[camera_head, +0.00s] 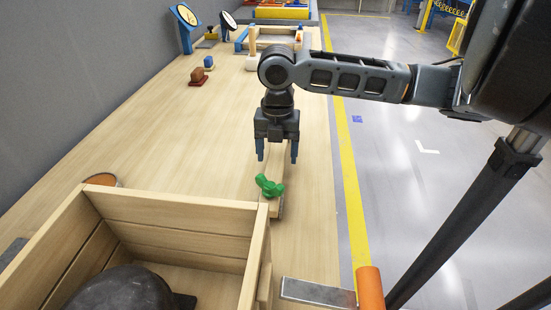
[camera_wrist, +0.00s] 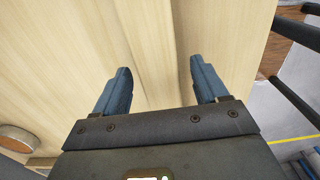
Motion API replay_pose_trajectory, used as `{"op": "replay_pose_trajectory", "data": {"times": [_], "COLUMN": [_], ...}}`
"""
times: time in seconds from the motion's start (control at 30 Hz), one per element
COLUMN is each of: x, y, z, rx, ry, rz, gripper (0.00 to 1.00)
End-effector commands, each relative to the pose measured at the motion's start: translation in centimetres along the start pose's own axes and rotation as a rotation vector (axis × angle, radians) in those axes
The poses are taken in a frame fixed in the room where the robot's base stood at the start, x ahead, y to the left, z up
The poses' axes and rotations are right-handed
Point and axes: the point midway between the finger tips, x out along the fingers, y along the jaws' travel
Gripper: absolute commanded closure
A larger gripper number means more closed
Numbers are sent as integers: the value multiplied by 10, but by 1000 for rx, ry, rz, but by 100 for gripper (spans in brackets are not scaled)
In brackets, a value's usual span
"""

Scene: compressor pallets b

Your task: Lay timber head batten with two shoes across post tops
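My gripper (camera_head: 277,155) points down over the right side of the wooden bench, its two blue fingers apart. A narrow light timber piece (camera_head: 273,207), which looks like the batten, lies beneath it and runs toward the crate. In the wrist view a pale wood strip (camera_wrist: 148,45) runs between the open fingers (camera_wrist: 163,75), with no visible contact. I cannot make out the two shoes. A green lumpy object (camera_head: 268,186) sits on or beside the near end of the timber. Upright wooden pieces, possibly the posts (camera_head: 252,40), stand at the far end, partly hidden by my arm.
An open wooden crate (camera_head: 180,205) holding a dark rounded object (camera_head: 118,290) fills the near left. A brown block (camera_head: 197,76), a blue block (camera_head: 208,62) and a dial (camera_head: 186,15) stand farther left. An orange cylinder (camera_head: 370,287) is near right. The middle bench is clear.

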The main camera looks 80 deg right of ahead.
Motion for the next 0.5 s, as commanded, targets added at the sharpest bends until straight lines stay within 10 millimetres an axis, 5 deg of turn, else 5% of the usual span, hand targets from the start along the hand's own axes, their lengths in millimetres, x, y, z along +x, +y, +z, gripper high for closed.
{"op": "replay_pose_trajectory", "data": {"times": [0.5], "x": [-1], "y": [0], "z": [0], "rx": [0], "ry": [-1], "rz": [1], "gripper": [72]}}
